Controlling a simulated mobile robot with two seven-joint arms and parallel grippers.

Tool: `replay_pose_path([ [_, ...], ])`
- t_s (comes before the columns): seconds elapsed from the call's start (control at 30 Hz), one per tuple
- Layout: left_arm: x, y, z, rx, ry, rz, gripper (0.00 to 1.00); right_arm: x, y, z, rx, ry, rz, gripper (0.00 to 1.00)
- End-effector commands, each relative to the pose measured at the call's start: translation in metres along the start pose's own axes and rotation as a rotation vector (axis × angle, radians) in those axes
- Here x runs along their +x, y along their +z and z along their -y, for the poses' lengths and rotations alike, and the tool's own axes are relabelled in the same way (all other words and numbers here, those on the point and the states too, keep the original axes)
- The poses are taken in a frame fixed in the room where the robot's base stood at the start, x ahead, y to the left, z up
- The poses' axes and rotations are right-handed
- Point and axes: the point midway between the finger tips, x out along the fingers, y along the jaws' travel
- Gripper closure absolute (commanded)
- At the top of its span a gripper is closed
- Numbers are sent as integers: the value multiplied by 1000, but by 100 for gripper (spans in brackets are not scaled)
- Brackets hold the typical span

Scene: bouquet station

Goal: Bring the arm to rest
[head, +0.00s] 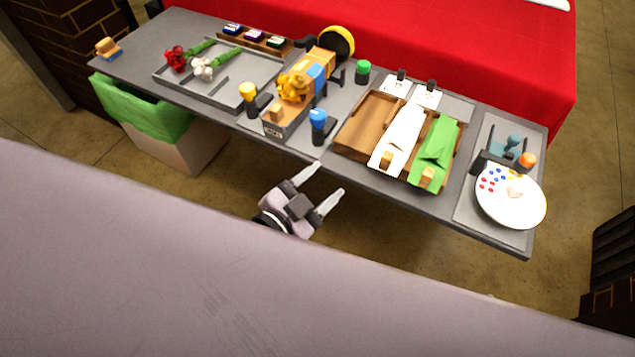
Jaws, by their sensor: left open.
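My left gripper (327,184) is open and empty. Its two fingers are spread apart and point toward the grey table (387,183), by its near edge around the middle. Nothing is between the fingers. Most of the left arm is hidden behind the large pale surface across the bottom of the picture. My right gripper does not show.
A tray (232,100) with red and white flowers is at left. A wooden tray (353,137) holds white and green wraps. A white plate (516,211) is at right. A green-lined bin (150,113) stands below left.

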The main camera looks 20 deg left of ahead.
Motion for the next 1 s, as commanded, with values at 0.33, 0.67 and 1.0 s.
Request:
replay_pose_path([
  [0.33,-2,4,-1,-12,1,13,43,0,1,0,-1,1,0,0],
  [0.67,-83,113,-17,-393,-5,400,43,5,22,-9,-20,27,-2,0],
  [1.0,-112,141,-22,-511,-24,515,43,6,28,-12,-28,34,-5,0],
])
